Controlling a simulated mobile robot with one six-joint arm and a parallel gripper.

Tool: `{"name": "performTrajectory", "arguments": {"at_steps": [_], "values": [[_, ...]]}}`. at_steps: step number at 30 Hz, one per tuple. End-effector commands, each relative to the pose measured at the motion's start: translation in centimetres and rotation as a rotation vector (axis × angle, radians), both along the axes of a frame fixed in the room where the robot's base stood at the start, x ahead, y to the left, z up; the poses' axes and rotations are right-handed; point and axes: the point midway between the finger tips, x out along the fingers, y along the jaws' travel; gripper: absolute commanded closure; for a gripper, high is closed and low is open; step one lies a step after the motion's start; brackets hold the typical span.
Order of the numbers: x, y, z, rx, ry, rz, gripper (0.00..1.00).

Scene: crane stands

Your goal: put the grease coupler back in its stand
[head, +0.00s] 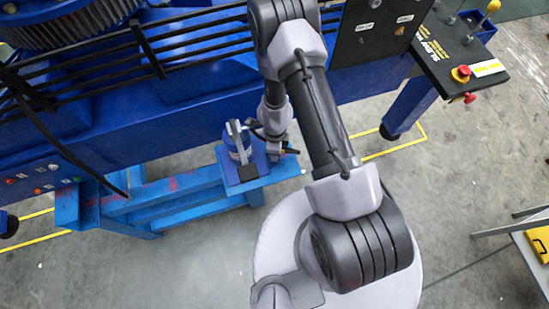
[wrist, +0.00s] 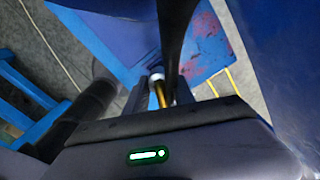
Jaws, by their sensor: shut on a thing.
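In the wrist view, a slim brass piece with a pale collar, which looks like the grease coupler (wrist: 159,90), sits between the fingers of my gripper (wrist: 163,98). A dark hose-like strip runs upward in front of it and hides part of it. The coupler is too small to make out there. I cannot tell which part is its stand, or whether the coupler touches it.
A large blue machine (head: 180,125) with black rails fills the back. A black control panel with a red stop button (head: 461,73) is at the upper right.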

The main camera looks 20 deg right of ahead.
Motion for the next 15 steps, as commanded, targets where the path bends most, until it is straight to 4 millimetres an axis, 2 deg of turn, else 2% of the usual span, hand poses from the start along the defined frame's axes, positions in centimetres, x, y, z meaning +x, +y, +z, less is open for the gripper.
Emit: {"name": "performTrajectory", "arguments": {"at_steps": [11, 15], "values": [[0.0, 0.0, -1.5, 0.0, 0.0, 0.0, 1.0], [0.0, 0.0, -1.2, 0.0, 0.0, 0.0, 1.0]]}}
